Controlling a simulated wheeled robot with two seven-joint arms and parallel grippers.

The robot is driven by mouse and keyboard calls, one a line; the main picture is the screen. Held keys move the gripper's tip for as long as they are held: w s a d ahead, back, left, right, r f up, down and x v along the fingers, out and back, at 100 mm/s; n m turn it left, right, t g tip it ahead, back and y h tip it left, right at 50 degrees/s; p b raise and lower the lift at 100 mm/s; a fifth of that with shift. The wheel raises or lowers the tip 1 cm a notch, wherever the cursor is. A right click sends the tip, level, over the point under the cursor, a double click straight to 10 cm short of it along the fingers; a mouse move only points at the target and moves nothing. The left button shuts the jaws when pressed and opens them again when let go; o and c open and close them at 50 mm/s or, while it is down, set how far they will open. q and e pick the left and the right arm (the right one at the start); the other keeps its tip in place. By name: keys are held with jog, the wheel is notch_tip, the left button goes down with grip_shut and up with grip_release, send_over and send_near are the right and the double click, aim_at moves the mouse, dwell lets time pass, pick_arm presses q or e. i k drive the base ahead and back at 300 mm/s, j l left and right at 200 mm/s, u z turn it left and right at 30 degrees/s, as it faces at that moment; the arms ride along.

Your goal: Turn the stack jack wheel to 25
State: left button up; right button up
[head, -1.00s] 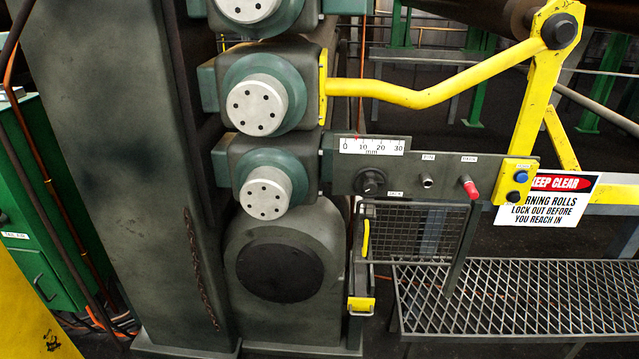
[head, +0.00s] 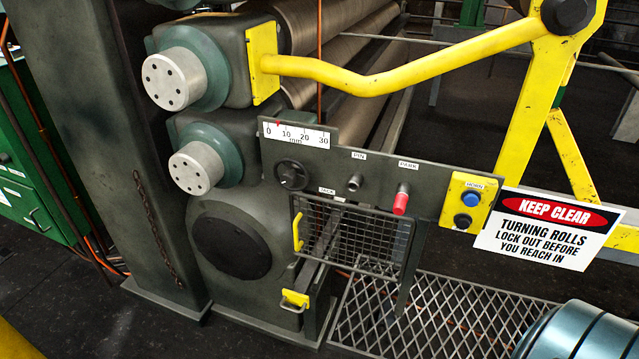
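The jack wheel (head: 291,175) is a small black round knob at the left of a dark grey panel (head: 420,190) in the head view. A small label reading JACK sits below it to the right. Above it, a white mm scale (head: 296,136) runs from 0 to 30. Its red pointer (head: 278,123) stands between 0 and 10, at about 5. Neither of my grippers is in view, and nothing touches the wheel.
Right of the wheel are a pin (head: 354,183), a red-capped lever (head: 401,199) and a yellow box (head: 466,203) with buttons. A mesh guard (head: 350,235) hangs below. A yellow bar (head: 390,80) crosses above. A KEEP CLEAR sign (head: 547,228) hangs at right.

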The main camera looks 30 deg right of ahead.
aim_at(288, 178)
jog(key=k+l, duration=0.1)
jog(key=l, duration=0.25)
jog(key=k+l, duration=0.15)
jog(key=l, duration=0.15)
jog(key=k+l, duration=0.1)
jog(key=l, duration=0.25)
jog(key=k+l, duration=0.15)
jog(key=l, duration=0.2)
